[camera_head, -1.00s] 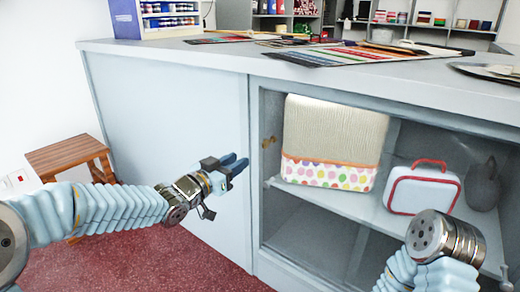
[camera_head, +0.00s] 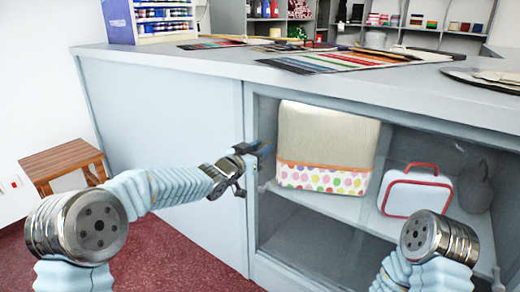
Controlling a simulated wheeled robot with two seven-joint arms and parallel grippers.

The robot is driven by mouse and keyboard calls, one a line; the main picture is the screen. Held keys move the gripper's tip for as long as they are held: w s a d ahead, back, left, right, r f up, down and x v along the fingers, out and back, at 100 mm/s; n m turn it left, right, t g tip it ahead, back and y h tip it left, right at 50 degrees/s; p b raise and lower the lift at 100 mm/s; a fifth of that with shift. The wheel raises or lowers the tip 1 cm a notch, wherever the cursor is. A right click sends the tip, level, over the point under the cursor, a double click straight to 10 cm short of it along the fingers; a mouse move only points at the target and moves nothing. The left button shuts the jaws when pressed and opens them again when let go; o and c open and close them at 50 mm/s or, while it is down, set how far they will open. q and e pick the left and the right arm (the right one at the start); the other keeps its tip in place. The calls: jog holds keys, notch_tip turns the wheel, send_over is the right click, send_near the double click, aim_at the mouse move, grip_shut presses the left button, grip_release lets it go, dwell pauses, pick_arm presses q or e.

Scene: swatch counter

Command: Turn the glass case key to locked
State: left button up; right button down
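The glass case (camera_head: 247,120) is the glazed right part of the pale grey counter, with a shelf inside. My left gripper (camera_head: 262,149) is at the left edge of its glass front, where the lock is. The small brass key is hidden behind the gripper's blue fingers. I cannot tell whether the fingers touch it or how far they are closed. My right arm (camera_head: 438,238) shows at the lower right, but its gripper is not in view.
Behind the glass stand a dotted fabric-covered item (camera_head: 325,150), a white case with red trim (camera_head: 416,192) and a grey rounded object (camera_head: 475,188). Colour charts (camera_head: 335,60) lie on the countertop (camera_head: 215,58). A wooden stool (camera_head: 62,160) stands at the left.

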pick_arm(q)
grip_shut()
jog(key=m+b, duration=0.3)
jog(key=shift+f, duration=0.25)
jog(key=m+b, duration=0.2)
jog(key=m, duration=0.1)
jog(key=shift+m+b, duration=0.3)
jog(key=shift+b, duration=0.1)
jog(key=m+b, duration=0.3)
jog(key=m, duration=0.2)
jog(key=shift+s+d+m, duration=0.1)
jog(key=shift+m, duration=0.2)
jog(key=m+b, duration=0.2)
jog(key=m, duration=0.3)
jog(key=shift+m, duration=0.3)
